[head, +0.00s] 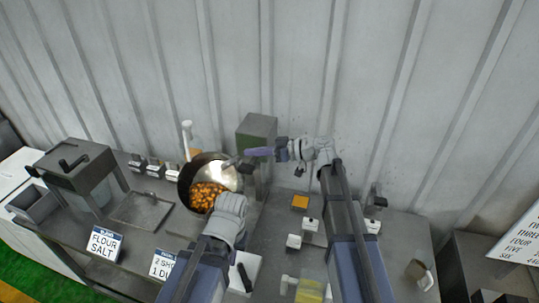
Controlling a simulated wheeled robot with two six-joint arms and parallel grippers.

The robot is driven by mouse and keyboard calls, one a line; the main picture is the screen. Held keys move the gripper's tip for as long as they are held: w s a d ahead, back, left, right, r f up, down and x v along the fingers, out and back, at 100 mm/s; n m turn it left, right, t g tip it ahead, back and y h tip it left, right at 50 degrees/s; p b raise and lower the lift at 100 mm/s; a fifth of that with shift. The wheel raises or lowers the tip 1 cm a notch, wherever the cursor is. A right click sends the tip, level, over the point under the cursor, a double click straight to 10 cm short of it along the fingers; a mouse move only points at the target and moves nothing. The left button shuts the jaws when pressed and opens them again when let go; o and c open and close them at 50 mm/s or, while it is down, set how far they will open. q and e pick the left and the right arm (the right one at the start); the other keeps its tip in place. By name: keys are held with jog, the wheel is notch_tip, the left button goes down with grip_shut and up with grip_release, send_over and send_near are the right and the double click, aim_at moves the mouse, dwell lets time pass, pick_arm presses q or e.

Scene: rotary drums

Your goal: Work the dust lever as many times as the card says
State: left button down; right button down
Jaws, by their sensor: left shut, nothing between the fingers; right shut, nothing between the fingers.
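A card (162,268) reading "2 SH…" and "1 DU…" stands at the table's front edge. A steel drum (222,170) holds orange-brown pieces. A purple bar (259,152), perhaps a lever handle, sits right of the drum, in front of a dark green-grey box (257,135).
A second card (104,243) reads "FLOUR SALT". A grey hopper-like box (76,171) and a flat tray (141,210) stand at left. A corrugated wall closes the back. A numbered sign (518,240) is at far right.

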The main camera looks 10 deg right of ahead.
aim_at(254, 168)
jog(key=shift+s+f+b, duration=0.25)
jog(key=shift+f+b, duration=0.5)
jog(key=shift+f, duration=0.2)
jog(key=shift+s+f+b, duration=0.2)
jog(key=shift+f+b, duration=0.55)
jog(key=shift+f, duration=0.2)
